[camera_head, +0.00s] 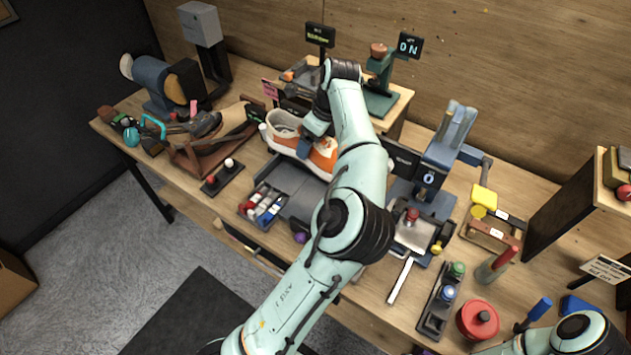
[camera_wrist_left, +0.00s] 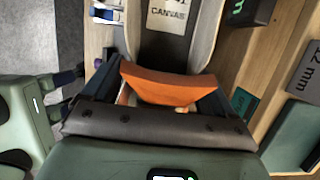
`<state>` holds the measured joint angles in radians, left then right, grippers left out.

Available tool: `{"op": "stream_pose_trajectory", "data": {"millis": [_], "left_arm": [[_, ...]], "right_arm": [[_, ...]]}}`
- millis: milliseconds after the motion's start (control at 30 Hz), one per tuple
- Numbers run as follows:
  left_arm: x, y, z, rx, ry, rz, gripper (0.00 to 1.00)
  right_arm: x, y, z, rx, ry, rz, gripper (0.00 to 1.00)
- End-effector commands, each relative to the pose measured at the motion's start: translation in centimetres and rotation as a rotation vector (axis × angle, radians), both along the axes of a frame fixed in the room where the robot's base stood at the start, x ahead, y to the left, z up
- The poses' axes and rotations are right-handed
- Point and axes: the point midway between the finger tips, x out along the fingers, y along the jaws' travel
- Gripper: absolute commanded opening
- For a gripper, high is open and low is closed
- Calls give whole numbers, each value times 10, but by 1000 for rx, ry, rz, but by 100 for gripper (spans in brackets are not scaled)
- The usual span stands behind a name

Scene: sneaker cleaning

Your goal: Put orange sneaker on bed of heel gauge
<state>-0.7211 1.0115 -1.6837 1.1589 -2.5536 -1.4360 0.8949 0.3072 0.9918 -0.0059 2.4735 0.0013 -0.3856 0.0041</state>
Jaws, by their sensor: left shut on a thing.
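The orange and cream sneaker (camera_head: 323,157) is at the back middle of the bench, partly hidden by my left arm. My left gripper (camera_head: 306,146) is shut on it. In the left wrist view an orange part of the sneaker (camera_wrist_left: 168,86) lies between the fingers of the left gripper (camera_wrist_left: 165,100). A dark grey flat bed (camera_head: 300,190) shows below and in front of the sneaker; I cannot tell whether the two touch, or whether this is the heel gauge. A blue-grey device with a "0" display (camera_head: 429,178) stands to its right.
A tray of small red, white and blue pieces (camera_head: 263,205) lies in front of the sneaker. A wooden rack with dark shoes (camera_head: 205,145) stands to its left. A red round pot (camera_head: 478,320) and a stand with knobs (camera_head: 440,297) are at the front right.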

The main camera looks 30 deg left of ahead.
Motion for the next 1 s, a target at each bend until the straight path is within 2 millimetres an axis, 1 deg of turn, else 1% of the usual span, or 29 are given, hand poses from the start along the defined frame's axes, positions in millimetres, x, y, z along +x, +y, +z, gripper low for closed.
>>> {"op": "stream_pose_trajectory", "data": {"millis": [33,100,300,400,500,733,900,1000], "left_arm": [[-1,-1,-14,-2,5,1,42],[-1,-1,-33,0,4,0,42],[0,0,-85,0,3,-1,42],[0,0,-107,0,1,-1,42],[0,0,-121,0,-1,-1,42],[1,0,-137,1,0,-2,42],[0,0,-162,0,0,-1,42],[1,0,-172,0,-1,-1,42]], "right_arm": [[0,0,0,0,1,0,43],[0,0,0,0,0,0,43],[1,0,0,0,-1,0,43],[1,0,1,0,-1,0,43],[1,0,0,0,-1,0,43],[1,0,1,0,-1,0,43],[1,0,1,0,-1,0,43],[1,0,0,0,-1,0,43]]}}
